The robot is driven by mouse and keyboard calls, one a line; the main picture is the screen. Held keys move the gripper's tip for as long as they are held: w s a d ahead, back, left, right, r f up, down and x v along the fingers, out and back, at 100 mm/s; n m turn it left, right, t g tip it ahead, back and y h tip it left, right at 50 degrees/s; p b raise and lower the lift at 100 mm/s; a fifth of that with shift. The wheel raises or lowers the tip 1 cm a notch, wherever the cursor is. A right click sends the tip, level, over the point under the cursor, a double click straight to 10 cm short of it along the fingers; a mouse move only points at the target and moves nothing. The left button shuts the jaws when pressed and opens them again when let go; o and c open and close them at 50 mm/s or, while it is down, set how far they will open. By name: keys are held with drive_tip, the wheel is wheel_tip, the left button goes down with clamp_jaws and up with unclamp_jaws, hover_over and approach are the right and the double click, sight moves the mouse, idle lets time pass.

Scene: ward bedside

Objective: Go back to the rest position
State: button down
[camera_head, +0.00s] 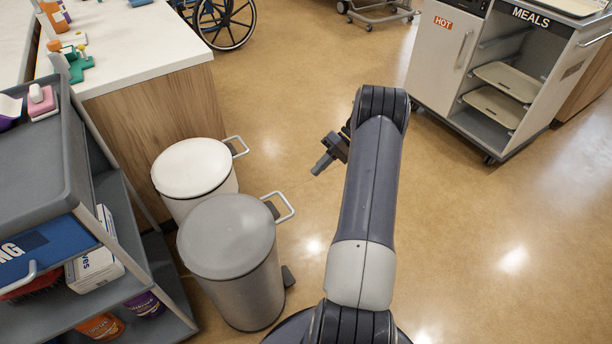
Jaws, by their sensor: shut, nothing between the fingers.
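My gripper (323,164) is in the middle of the head view, at the end of my raised arm. It points down and to the left over the open floor. Its fingers look dark, small and closed together, with nothing held. It is apart from the two bins to its left and touches nothing that I can see. Part of the wrist is hidden behind the arm's upper link.
A white-lidded bin (192,167) and a grey bin (229,240) stand left of my arm. A grey cart (78,150) is at the left, by a white counter (150,45). A meals trolley (437,47) stands back right. A wheelchair (228,18) is behind. The floor right of my arm is clear.

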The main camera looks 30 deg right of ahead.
drive_tip(key=shift+d+r, duration=0.2)
drive_tip(key=shift+d, duration=0.45)
drive_tip(key=shift+a, duration=0.1)
drive_tip(key=b+x, duration=0.2)
drive_tip(key=x, duration=1)
drive_tip(key=shift+a+f, duration=0.2)
drive_tip(key=shift+f, duration=0.15)
drive_tip(key=shift+s, duration=0.1)
